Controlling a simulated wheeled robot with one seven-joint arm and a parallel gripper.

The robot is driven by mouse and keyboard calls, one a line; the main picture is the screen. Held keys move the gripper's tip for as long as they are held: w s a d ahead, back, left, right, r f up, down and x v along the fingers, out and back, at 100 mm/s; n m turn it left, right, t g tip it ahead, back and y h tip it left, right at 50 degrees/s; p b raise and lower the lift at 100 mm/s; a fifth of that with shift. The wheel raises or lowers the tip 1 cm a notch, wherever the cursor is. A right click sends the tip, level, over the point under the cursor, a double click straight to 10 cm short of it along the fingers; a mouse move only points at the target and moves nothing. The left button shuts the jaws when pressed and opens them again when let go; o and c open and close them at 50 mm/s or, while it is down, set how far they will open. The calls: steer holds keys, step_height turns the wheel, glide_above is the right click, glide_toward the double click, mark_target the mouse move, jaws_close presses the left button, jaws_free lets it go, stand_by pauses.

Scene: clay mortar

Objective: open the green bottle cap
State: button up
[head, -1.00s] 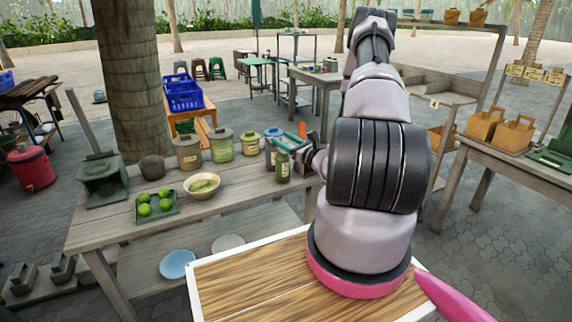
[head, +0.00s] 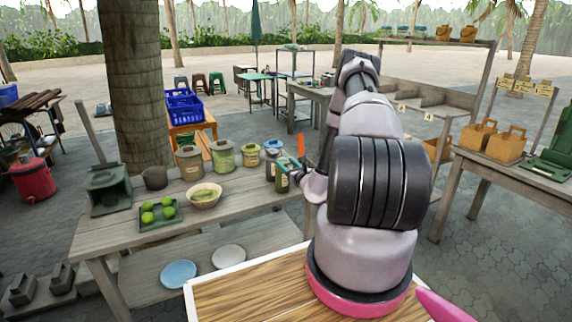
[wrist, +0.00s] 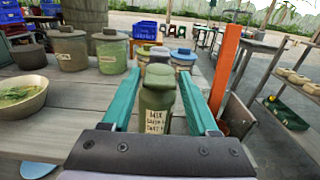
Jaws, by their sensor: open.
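The green bottle (wrist: 157,112) stands upright on the wooden table, with a pale handwritten label facing me. Its green cap (wrist: 160,74) is on top. In the head view the bottle (head: 282,181) is near the table's right end, partly hidden by my gripper. My gripper (wrist: 160,70) is open, with one teal finger on each side of the bottle's upper part. I see gaps beside the cap, and the fingers look clear of it.
Several lidded jars (head: 222,158) stand left of and behind the bottle. A bowl (head: 205,196) and a tray of green limes (head: 157,227) are further left. An orange upright strip (wrist: 227,65) is close to the right finger. Open ground lies beyond the table.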

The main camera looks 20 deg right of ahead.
steer(key=shift+w, duration=0.4)
jaws_close()
steer(key=shift+r, duration=0.1)
